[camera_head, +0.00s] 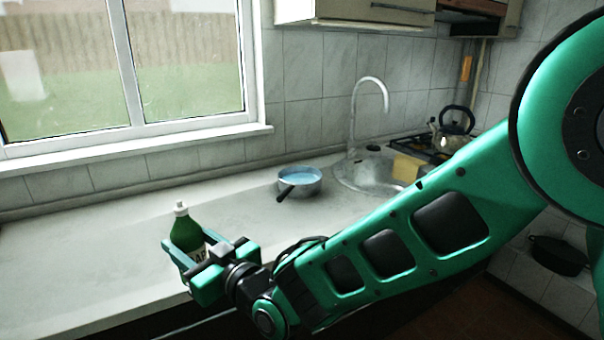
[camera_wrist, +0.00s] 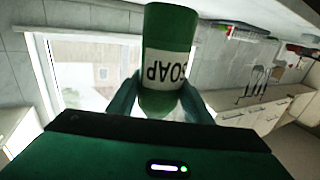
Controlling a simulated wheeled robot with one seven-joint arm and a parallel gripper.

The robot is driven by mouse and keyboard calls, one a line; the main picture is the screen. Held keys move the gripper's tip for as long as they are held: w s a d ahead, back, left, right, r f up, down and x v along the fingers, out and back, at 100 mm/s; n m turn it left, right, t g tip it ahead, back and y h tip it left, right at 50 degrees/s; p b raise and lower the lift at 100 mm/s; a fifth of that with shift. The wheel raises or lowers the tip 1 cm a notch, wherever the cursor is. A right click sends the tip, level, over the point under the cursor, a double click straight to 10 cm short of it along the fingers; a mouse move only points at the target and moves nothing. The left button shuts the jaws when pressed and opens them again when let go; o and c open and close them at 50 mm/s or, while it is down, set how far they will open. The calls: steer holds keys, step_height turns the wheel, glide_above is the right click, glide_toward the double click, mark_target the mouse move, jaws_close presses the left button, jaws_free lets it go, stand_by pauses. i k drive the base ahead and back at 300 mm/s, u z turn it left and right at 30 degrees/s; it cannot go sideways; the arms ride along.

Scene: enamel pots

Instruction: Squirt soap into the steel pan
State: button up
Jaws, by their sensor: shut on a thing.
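A green soap bottle (camera_head: 186,230) with a white cap and a white label stands upright between the fingers of my gripper (camera_head: 190,262), near the counter's front edge at the left. The wrist view also shows the bottle (camera_wrist: 168,60), its SOAP label upside down, with a finger of my gripper (camera_wrist: 160,97) on each side. My gripper is shut on it. The steel pan (camera_head: 300,182), with a dark handle and a bluish inside, sits on the counter to the right of and beyond the bottle, apart from it. I cannot tell whether the bottle touches the counter.
The grey counter (camera_head: 110,235) is clear around the pan. A sink (camera_head: 360,178) with a tall curved tap (camera_head: 385,95) lies right of the pan. A yellow sponge-like block (camera_head: 407,167) and a kettle (camera_head: 455,128) on the hob stand farther right. A window is behind the counter at left.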

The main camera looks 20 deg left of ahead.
mark_target(296, 181)
steer(key=i, duration=2)
